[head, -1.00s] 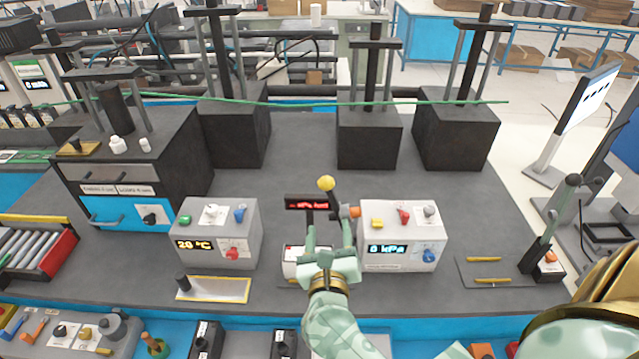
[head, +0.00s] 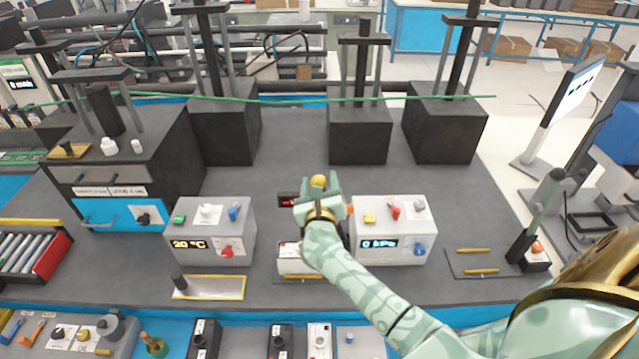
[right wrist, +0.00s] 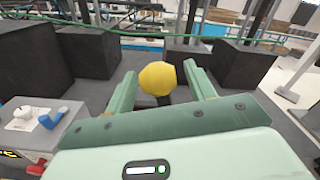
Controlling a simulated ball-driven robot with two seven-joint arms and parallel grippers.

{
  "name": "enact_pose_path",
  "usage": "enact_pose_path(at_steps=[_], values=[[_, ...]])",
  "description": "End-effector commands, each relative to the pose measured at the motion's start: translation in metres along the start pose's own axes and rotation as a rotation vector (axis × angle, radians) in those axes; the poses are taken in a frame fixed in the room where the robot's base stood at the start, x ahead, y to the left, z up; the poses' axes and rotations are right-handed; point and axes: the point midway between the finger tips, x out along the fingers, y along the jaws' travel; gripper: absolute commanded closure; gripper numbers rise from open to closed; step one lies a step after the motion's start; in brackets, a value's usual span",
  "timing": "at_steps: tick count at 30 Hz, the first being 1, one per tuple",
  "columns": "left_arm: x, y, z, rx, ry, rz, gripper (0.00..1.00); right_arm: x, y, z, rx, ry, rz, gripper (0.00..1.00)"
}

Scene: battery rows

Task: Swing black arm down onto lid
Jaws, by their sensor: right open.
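A yellow ball knob (head: 319,181) stands above a small station between two grey control boxes. In the right wrist view the yellow knob (right wrist: 158,78) sits between the two fingers of my right gripper, with room on both sides. My right gripper (head: 319,192) is open around or just in front of the knob; contact cannot be told. The black arm under the knob is mostly hidden by my gripper. A white box (head: 289,262) stands below, partly covered by my forearm; I cannot make out its lid clearly. My left gripper is not in view.
A grey box reading 20 °C (head: 210,232) stands left of the station, and a grey box reading 0 kPa (head: 391,232) stands close on the right. Black blocks with posts (head: 360,140) stand behind. A green cable (head: 400,99) runs across. A black lever (head: 527,235) stands far right.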

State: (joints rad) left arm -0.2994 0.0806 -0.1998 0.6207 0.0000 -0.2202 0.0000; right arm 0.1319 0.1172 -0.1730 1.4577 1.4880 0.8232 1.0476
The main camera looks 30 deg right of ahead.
Motion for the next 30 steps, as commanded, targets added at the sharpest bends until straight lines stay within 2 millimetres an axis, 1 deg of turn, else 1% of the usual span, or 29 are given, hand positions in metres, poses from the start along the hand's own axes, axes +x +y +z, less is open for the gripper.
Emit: enact_pose_path(at_steps=[1,2,3,5,6,7,8,17,23,30], values=[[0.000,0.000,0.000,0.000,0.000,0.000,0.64,0.000,0.000,0.000,0.000,0.000,0.000,0.45],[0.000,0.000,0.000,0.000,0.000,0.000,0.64,0.000,0.000,0.000,0.000,0.000,0.000,0.51],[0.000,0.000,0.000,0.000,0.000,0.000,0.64,0.000,0.000,0.000,0.000,0.000,0.000,0.62],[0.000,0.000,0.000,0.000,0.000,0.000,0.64,0.000,0.000,0.000,0.000,0.000,0.000,0.79],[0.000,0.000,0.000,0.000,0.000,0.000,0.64,0.000,0.000,0.000,0.000,0.000,0.000,0.90],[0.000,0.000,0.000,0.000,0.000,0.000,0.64,0.000,0.000,0.000,0.000,0.000,0.000,0.98],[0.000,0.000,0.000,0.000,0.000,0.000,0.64,0.000,0.000,0.000,0.000,0.000,0.000,1.00],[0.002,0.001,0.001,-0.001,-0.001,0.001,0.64,-0.001,0.004,-0.001,-0.019,0.000,0.000,1.00],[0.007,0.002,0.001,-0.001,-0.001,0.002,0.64,-0.001,0.016,-0.003,-0.073,0.001,0.001,1.00],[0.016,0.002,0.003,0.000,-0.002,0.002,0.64,-0.001,0.034,-0.009,-0.183,0.001,0.001,1.00]])
